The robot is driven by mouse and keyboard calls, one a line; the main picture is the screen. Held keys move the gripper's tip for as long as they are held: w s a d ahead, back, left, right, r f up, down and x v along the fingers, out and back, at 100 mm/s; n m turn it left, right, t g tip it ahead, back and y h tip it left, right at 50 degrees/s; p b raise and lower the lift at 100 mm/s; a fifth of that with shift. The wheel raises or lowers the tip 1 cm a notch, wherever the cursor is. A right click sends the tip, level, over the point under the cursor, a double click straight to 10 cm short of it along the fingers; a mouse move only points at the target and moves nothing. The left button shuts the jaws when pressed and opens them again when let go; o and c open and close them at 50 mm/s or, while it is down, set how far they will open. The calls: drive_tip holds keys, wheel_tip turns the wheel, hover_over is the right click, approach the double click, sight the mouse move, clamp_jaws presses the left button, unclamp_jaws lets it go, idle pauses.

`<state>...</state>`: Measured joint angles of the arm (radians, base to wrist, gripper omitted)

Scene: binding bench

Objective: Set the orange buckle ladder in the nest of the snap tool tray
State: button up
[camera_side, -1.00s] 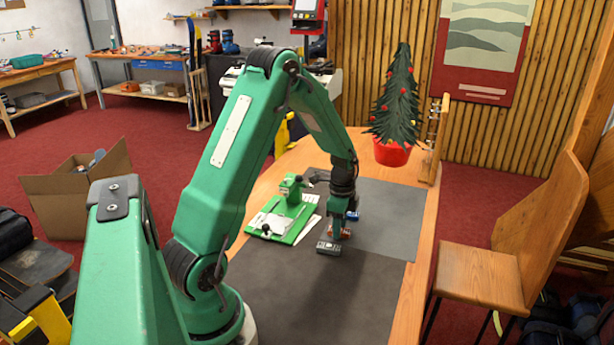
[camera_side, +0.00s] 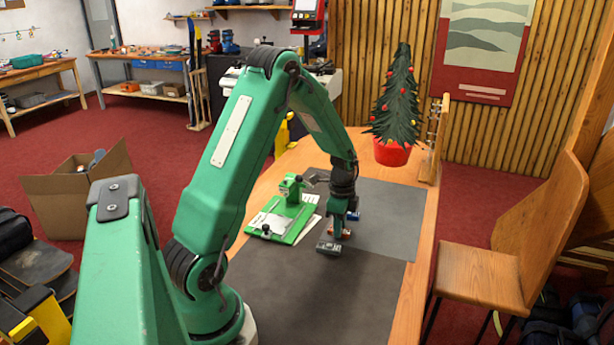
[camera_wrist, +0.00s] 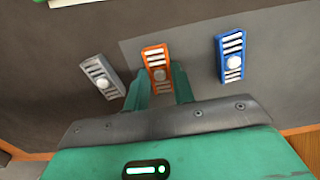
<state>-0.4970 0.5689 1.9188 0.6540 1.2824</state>
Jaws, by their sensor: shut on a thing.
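The orange buckle ladder (camera_wrist: 156,60) stands out between my two fingers in the wrist view, with a pale round button and light rungs. My gripper (camera_wrist: 161,88) is shut on its near end. In the side view my gripper (camera_side: 335,240) is low over the dark mat, and the fingers partly hide the orange ladder. The green snap tool tray (camera_side: 302,225) lies to the left of my gripper, with a pale plate, a black knob and a green upright tool on it. I cannot make out its nest clearly.
A grey buckle ladder (camera_wrist: 102,76) lies left of the orange one and a blue ladder (camera_wrist: 230,56) right of it. A small tree in a red pot (camera_side: 391,152) stands at the bench's far end. The front of the dark mat (camera_side: 310,295) is clear.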

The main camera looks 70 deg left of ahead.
drive_tip(key=shift+r, duration=0.1)
drive_tip(key=shift+r, duration=2.35)
drive_tip(key=shift+r, duration=0.1)
drive_tip(key=shift+r, duration=0.6)
wheel_tip(320, 180, up, 15)
drive_tip(key=s+a, duration=0.5)
drive_tip(key=s, duration=0.3)
drive_tip(key=s+a, duration=0.4)
drive_tip(key=s, duration=0.4)
wheel_tip(320, 180, down, 12)
drive_tip(key=shift+w+a+r, duration=0.15)
drive_tip(key=shift+w+r, duration=0.1)
drive_tip(key=shift+f, duration=0.1)
